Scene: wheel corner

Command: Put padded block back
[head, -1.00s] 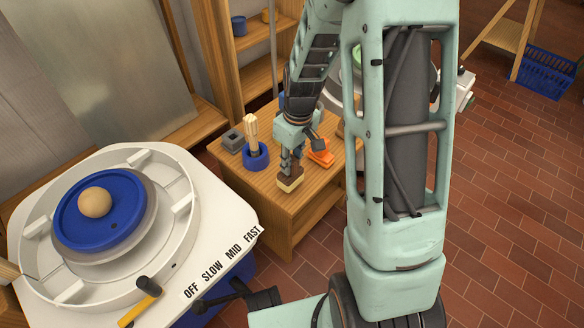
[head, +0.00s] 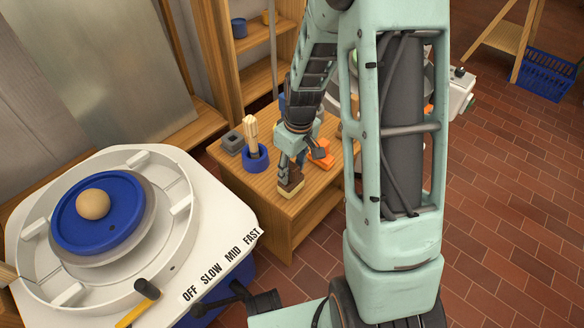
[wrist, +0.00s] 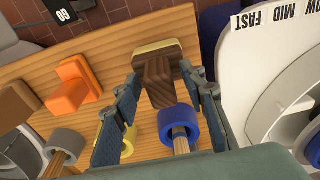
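The padded block (head: 290,186), brown wood with a pale pad under it, rests on the small wooden table near its front edge. In the wrist view the block (wrist: 158,75) shows its dark handle pointing up toward the camera. My gripper (head: 291,165) is directly above the block. In the wrist view the fingers (wrist: 163,80) are spread on both sides of the handle, with slim gaps that suggest they are not pressing on it. The contact is partly hidden in the head view.
On the table stand a blue ring holder (head: 255,158) with wooden tools, a grey block (head: 232,143) and an orange piece (head: 321,153). The potter's wheel (head: 112,215) with a clay ball is at left. A blue crate (head: 545,75) lies on the floor at far right.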

